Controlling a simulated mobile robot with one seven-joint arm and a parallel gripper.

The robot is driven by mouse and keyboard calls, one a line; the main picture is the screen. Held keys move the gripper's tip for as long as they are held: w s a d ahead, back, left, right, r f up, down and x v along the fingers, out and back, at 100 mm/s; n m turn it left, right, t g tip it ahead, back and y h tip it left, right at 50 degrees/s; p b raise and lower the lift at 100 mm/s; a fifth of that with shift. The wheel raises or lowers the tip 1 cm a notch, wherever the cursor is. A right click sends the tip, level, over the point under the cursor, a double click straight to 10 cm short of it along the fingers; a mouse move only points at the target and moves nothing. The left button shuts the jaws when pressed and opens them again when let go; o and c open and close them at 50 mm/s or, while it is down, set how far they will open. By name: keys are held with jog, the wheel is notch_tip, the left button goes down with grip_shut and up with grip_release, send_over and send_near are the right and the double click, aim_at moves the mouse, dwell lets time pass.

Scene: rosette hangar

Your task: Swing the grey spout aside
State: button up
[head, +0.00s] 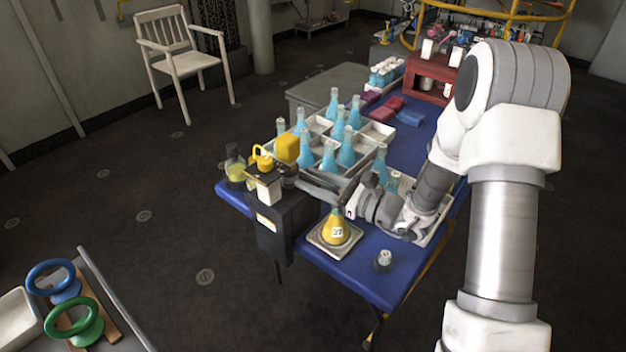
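A dark dispenser box (285,222) with a white and yellow top stands at the near left corner of the blue table. A dark grey bar (318,184), which looks like the grey spout, runs right from the box's top, above a flask of yellow liquid (335,230). The flask stands upright on a small square pale tray (317,238). My gripper (345,197) reaches in from the right, level with the flask's top and close to the bar's right end. Its fingers blend with the dark bar. I cannot tell whether they touch it, or whether they are open or shut.
A divided white crate (377,133) of blue bottles stands behind the spout, and more bottles stand close behind my gripper. A small grey knob-like object (383,260) sits at the table's near edge. A yellow block (286,148) sits by the crate. The dark floor on the left is mostly clear.

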grip_shut()
dwell(1.3)
